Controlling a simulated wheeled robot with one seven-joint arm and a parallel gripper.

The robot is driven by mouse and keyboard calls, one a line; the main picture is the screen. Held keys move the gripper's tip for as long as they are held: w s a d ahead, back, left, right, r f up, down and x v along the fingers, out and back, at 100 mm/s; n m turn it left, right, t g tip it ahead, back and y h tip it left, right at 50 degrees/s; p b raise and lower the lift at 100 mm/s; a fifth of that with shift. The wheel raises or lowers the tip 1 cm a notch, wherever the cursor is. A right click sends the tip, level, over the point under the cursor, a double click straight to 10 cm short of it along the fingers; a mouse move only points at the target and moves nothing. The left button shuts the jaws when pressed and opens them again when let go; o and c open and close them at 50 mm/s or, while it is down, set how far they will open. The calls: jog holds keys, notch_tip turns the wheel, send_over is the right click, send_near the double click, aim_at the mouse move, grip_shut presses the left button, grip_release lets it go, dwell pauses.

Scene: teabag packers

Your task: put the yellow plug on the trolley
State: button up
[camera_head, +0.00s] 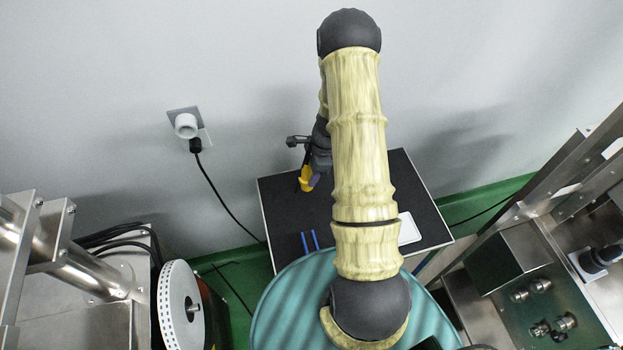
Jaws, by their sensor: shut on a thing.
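The yellow plug (306,182) is held at the end of my arm, in front of the wall. My gripper (311,172) is shut on it, pointing downward. The plug appears over the left part of the black top of the trolley (281,213). Whether it touches the top or hangs above it I cannot tell. My arm hides the middle of the trolley top and part of the gripper.
Two blue strips (308,241) lie at the trolley's front edge, and a white flat item (408,229) lies at its right. A wall socket (185,122) has a black cable (222,200) hanging from it. Steel machines (540,260) stand right and left. The trolley's left part looks clear.

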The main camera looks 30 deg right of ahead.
jog(key=shift+f+p, duration=0.65)
jog(key=shift+f, duration=1.45)
jog(key=o, duration=1)
jog(key=shift+o, duration=0.2)
jog(key=shift+r, duration=0.15)
jog(key=b+v, duration=0.2)
jog(key=v, duration=0.9)
jog(key=shift+r+b, duration=0.3)
jog(key=shift+r, duration=0.05)
